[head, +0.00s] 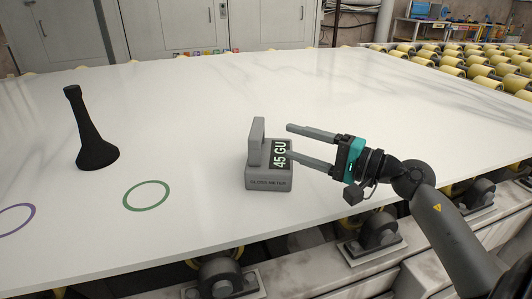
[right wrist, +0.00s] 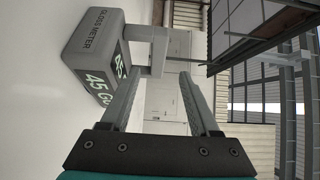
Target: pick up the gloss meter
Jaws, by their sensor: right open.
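The gloss meter (head: 267,180) is a grey box with an upright handle and a dark display reading 45 GU. It stands on the white stone slab (head: 330,90) near its front edge. My right gripper (head: 288,142) is open and comes in from the right, its fingers reaching toward the meter's handle. One finger overlaps the display in the head view; I cannot tell whether it touches. In the right wrist view the meter (right wrist: 92,48) is at upper left, beside the left finger, and nothing sits clearly between the fingers. My left gripper is not in view.
A black cone-shaped object (head: 95,145) stands on the slab at left. A green ring (head: 147,195) and a purple ring (head: 14,219) are marked on the slab's left front. Yellow rollers (head: 480,68) lie beyond the right edge. The slab's back and middle are clear.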

